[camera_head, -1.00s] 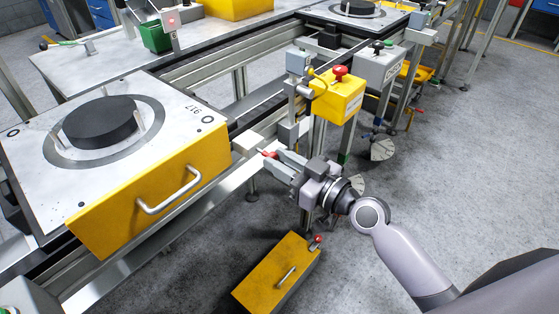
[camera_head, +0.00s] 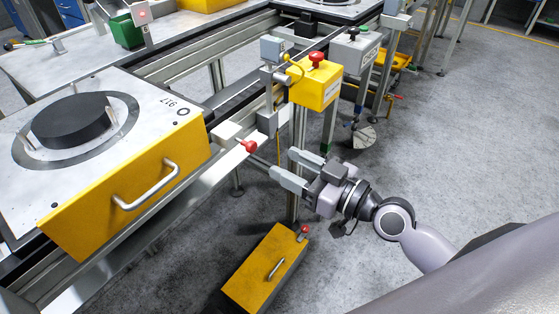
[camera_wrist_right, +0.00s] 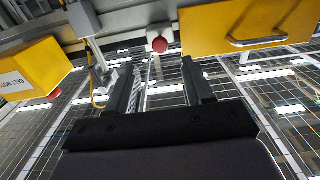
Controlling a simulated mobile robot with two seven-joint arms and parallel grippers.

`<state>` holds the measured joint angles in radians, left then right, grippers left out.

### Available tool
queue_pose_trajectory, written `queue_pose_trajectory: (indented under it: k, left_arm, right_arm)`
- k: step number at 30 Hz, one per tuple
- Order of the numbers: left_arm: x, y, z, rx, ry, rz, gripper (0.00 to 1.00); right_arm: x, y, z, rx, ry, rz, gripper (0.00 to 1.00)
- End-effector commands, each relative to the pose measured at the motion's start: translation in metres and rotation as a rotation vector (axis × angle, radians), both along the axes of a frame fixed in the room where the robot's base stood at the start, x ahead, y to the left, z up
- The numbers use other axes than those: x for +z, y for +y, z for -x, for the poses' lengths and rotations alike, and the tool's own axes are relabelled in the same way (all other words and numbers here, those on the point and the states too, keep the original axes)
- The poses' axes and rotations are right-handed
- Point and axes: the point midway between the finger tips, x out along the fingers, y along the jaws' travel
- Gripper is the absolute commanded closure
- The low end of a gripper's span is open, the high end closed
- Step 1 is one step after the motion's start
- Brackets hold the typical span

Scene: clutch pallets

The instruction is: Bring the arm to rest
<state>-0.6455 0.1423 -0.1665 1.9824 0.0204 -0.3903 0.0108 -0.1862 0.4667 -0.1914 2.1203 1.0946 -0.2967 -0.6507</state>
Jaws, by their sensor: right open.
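My right gripper (camera_head: 276,168) is open and empty in the head view, to the right of the conveyor's edge. Its two fingers point left, just below and right of a red knob (camera_head: 250,146) on a light grey block, with a gap between. In the right wrist view the two open fingers (camera_wrist_right: 166,80) have nothing between them, and the red knob (camera_wrist_right: 160,45) shows beyond them. My left gripper does not show.
A yellow-fronted pallet (camera_head: 130,195) with a black disc sits on the conveyor at left. A yellow box with a red button (camera_head: 316,86) stands on a post above the gripper. A yellow case (camera_head: 264,270) is on the floor below.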

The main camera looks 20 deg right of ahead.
Motion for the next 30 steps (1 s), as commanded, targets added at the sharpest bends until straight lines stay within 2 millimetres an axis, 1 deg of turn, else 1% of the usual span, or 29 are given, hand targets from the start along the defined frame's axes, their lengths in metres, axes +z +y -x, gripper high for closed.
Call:
queue_pose_trajectory:
  k: [4,17,20,23,26,30]
  left_arm:
    - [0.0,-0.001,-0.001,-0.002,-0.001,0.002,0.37]
    - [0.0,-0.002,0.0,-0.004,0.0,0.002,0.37]
    - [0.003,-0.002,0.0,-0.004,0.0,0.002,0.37]
    - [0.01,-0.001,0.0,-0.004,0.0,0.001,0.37]
    - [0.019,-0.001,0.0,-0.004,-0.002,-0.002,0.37]
    - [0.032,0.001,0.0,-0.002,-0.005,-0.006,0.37]
  right_arm:
    - [0.0,-0.002,0.004,0.001,0.0,0.0,0.49]
    - [0.0,-0.002,0.004,0.0,0.0,0.0,0.49]
    - [-0.004,-0.002,0.005,-0.008,0.016,0.003,0.49]
    - [-0.017,-0.004,0.009,-0.036,0.061,0.014,0.49]
    - [-0.04,-0.007,0.019,-0.081,0.134,0.037,0.49]
    - [-0.077,-0.013,0.039,-0.154,0.252,0.079,0.49]
